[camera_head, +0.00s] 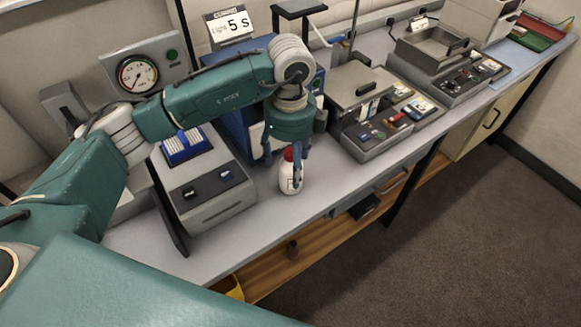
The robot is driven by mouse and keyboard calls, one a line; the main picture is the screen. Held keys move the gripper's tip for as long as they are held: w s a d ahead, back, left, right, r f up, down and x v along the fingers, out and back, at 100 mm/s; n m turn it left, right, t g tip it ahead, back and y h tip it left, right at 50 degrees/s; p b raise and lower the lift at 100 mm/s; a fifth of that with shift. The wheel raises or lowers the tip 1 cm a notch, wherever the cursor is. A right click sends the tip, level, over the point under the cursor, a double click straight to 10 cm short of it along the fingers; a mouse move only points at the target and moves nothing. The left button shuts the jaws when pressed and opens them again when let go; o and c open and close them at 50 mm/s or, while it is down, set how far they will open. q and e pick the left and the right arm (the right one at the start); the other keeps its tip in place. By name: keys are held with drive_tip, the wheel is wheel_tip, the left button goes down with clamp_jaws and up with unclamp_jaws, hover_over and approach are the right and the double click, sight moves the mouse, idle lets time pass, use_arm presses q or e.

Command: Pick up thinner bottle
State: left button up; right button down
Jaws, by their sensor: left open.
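A white bottle with a red cap (291,180), which looks like the thinner bottle, stands upright near the front edge of the bench. My left gripper (283,160) is open and points down at the bottle's top. One finger is to the left of the cap and the other overlaps the bottle's right side in the picture. I cannot tell whether a finger touches it. The bottle's label is too small to read. My right gripper is out of view.
A grey device with a blue rack (205,185) stands left of the bottle. A blue box (235,130) is behind my left arm. Grey instruments (365,145) stand to the right. Bench between bottle and instruments is clear.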

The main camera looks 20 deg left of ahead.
sight(290, 175)
use_arm(q)
drive_tip(key=f+p, duration=0.1)
drive_tip(key=f, duration=0.2)
drive_tip(key=f+p, duration=0.1)
drive_tip(key=f, duration=0.1)
drive_tip(key=shift+w+a+p, duration=0.1)
drive_tip(key=shift+w+p, duration=0.15)
drive_tip(key=shift+p, duration=0.1)
drive_tip(key=shift+f, duration=0.55)
drive_tip(key=c, duration=1.5)
drive_tip(key=shift+o, duration=0.2)
drive_tip(key=shift+w+r, duration=0.1)
